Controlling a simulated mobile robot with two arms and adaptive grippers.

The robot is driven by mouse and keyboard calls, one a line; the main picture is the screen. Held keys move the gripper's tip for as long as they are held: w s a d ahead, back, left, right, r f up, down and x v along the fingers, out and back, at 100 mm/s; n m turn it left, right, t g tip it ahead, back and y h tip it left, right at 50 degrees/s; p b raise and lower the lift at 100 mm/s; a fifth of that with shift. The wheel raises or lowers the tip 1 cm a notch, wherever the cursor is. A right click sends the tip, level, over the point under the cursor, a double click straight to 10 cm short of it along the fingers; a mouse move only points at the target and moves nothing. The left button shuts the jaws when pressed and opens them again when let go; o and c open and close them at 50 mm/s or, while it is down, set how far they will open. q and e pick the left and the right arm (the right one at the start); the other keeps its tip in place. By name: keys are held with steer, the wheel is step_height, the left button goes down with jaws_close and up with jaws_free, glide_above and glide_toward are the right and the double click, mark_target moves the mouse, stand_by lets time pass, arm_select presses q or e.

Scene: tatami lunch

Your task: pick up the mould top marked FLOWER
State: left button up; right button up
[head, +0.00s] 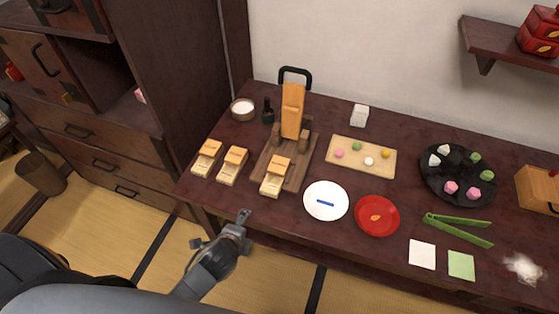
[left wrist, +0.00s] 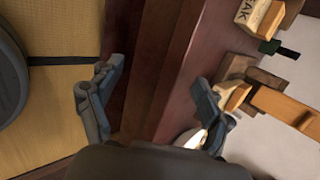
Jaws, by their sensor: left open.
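Three small wooden moulds stand at the left of the dark table: a far-left one (head: 207,157), a middle one (head: 233,166) and one on the wooden press base (head: 277,176). Their tops carry markings too small to read in the head view, so I cannot tell which says FLOWER. In the left wrist view a block with partly visible letters (left wrist: 258,16) shows at the top edge. My left gripper (head: 222,234) is open and empty, in front of the table's front edge and apart from the moulds; its spread fingers show in the left wrist view (left wrist: 153,95). My right gripper is out of view.
The press's upright wooden lever (head: 292,110) rises behind the moulds. A white plate (head: 326,201), red plate (head: 377,216), sweets board (head: 361,165), black plate (head: 458,176) and green tongs (head: 458,229) lie to the right. A dark cabinet (head: 95,150) stands left.

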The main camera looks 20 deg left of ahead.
arm_select(q)
steer(key=w+d+r+m+t, duration=0.1)
steer(key=w+r+m+t, duration=0.3)
steer(key=m, duration=0.4)
steer(key=m+t+h+p, duration=0.1)
steer(key=m+t+h, duration=0.1)
steer(key=m, duration=0.8)
glide_toward(278, 165)
steer(key=w, duration=0.3)
steer(key=shift+d+f, duration=0.2)
steer(key=shift+d, duration=0.1)
steer(key=shift+w+f, duration=0.25)
steer(key=shift+w, duration=0.35)
steer(key=shift+g, duration=0.3)
steer(key=shift+x, duration=2.25)
steer(key=shift+s+a+f, duration=0.1)
steer(key=shift+f, duration=0.05)
steer(key=c, duration=1.2)
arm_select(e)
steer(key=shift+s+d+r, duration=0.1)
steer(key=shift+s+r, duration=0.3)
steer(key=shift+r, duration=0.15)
